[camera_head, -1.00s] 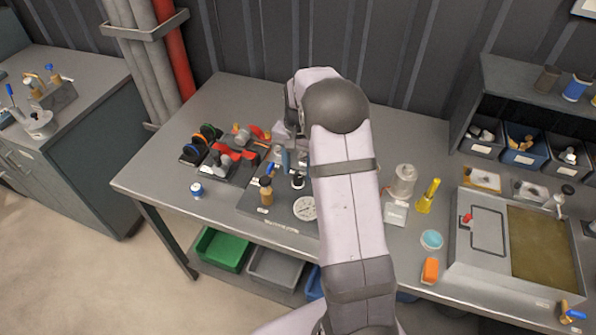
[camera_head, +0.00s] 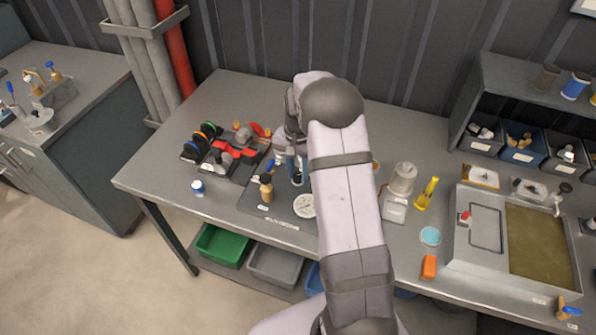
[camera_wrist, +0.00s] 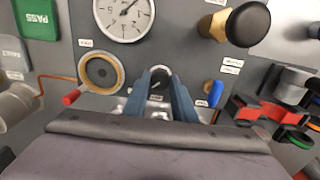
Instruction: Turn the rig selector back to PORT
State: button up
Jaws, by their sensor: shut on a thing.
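The rig selector (camera_wrist: 160,76) is a small round dark knob with a pale mark, in the middle of the wrist view. The two blue-grey fingers of my gripper (camera_wrist: 161,88) stand on either side of it and are shut on it. Which label its mark points to cannot be read. In the head view my gripper (camera_head: 289,163) is low over the dark panel (camera_head: 255,201), partly hidden by my arm, and the knob is not clear there.
In the wrist view a gauge (camera_wrist: 124,14), a brass-ringed port (camera_wrist: 101,72), a black knob on brass (camera_wrist: 245,25), a red-tipped lever (camera_wrist: 72,97) and a blue handle (camera_wrist: 216,93) surround the selector. Red-and-black holders (camera_head: 235,151) stand left of the panel.

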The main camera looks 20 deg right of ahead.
aim_at(298, 175)
jog(key=shift+n, duration=0.3)
jog(key=n, duration=0.4)
jog(key=shift+b, duration=0.35)
jog(key=n, duration=0.4)
jog(key=shift+r, duration=0.1)
jog(key=shift+w, duration=0.1)
jog(key=o, duration=1)
jog(key=shift+o, duration=0.2)
jog(key=shift+r+b, duration=1.4)
jog(key=shift+r, duration=2.25)
